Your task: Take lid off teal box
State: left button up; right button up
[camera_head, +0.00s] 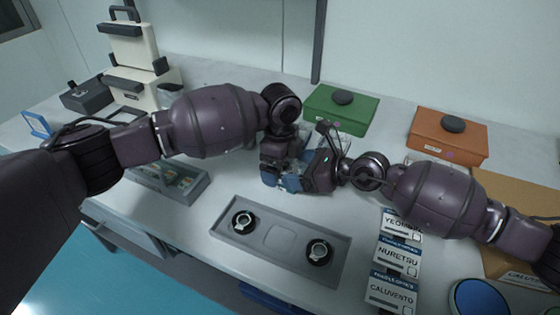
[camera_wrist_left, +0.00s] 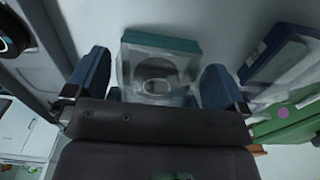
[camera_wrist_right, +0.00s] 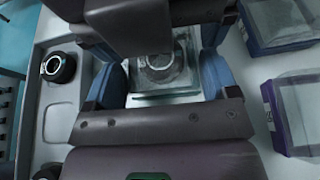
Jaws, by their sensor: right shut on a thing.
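The teal box shows in the left wrist view (camera_wrist_left: 160,44), with its clear lid (camera_wrist_left: 150,75) and a round ring seen through it. In the right wrist view the box (camera_wrist_right: 160,98) sits between the fingers of my right gripper (camera_wrist_right: 162,85), which is shut on it. My left gripper (camera_wrist_left: 155,85) has its fingers spread on either side of the clear lid, with narrow gaps showing. In the head view both grippers meet at mid-table and mostly hide the box. Whether the lid is seated or raised is hidden.
A grey tray (camera_head: 275,279) with two round dark-rimmed parts lies in front. A green case (camera_head: 340,110) and an orange case (camera_head: 447,138) stand behind. Labelled boxes (camera_head: 397,257) line the right. A small grey tray (camera_head: 190,197) is at left.

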pick_arm(q)
jog(key=c, duration=0.8)
jog(key=shift+r, duration=0.15)
jog(key=shift+c, duration=0.2)
jog(key=shift+r, duration=0.1)
